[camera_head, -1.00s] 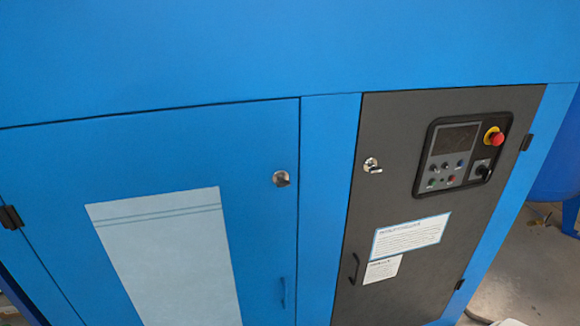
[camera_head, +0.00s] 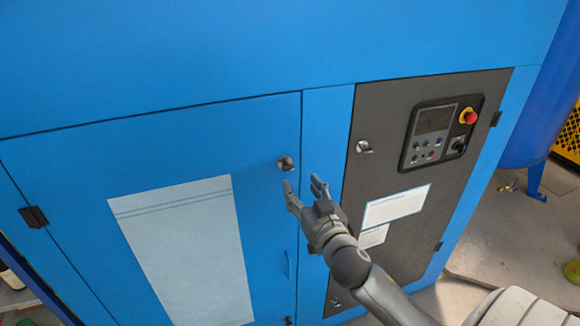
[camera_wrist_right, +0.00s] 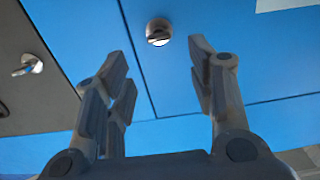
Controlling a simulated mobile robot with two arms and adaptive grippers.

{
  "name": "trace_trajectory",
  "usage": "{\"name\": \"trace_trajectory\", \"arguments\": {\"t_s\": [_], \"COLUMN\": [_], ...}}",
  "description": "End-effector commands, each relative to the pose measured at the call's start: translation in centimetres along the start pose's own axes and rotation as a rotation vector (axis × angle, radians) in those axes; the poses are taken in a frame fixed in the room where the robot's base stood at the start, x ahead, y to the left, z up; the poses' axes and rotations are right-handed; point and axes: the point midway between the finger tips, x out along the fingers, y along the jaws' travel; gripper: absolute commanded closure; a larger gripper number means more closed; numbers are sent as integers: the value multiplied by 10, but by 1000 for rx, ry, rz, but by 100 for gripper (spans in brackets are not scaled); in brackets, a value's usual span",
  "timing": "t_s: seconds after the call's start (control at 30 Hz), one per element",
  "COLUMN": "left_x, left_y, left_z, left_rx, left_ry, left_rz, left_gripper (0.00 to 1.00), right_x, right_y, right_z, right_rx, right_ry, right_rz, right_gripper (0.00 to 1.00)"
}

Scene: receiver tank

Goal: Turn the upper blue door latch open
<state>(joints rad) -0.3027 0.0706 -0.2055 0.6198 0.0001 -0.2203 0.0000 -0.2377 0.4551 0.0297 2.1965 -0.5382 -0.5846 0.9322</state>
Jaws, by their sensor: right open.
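The upper latch (camera_head: 285,163) of the blue door (camera_head: 60,180) is a round metal knob near the door's top right corner. It also shows in the right wrist view (camera_wrist_right: 158,32), ahead of the fingers and between them across the picture. My right gripper (camera_head: 304,184) is open and empty, just below and to the right of the latch in the head view. Its fingers (camera_wrist_right: 160,68) are spread wide in the right wrist view and appear apart from the latch. My left gripper is not in view.
The grey door (camera_head: 400,250) on the right has its own latch (camera_head: 363,147) and a control panel (camera_head: 440,133) with a red emergency button (camera_head: 468,117). A lower latch (camera_head: 289,321) shows on the blue door. A blue tank (camera_head: 540,90) stands at the right.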

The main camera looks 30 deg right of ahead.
Motion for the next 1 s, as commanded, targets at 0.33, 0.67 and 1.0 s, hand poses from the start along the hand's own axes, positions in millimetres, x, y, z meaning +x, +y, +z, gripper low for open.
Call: {"name": "trace_trajectory", "arguments": {"t_s": [0.33,0.67,1.0], "left_x": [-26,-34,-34], "left_y": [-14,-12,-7], "left_z": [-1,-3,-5], "left_rx": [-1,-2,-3], "left_ry": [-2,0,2], "left_rz": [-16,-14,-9], "left_gripper": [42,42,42], "right_x": [59,87,89], "right_y": [1,0,0], "right_z": [-4,-1,0], "right_rx": [-2,-1,-1], "right_ry": [0,-1,-1], "right_rz": [2,0,0], "right_gripper": [49,49,50]}}
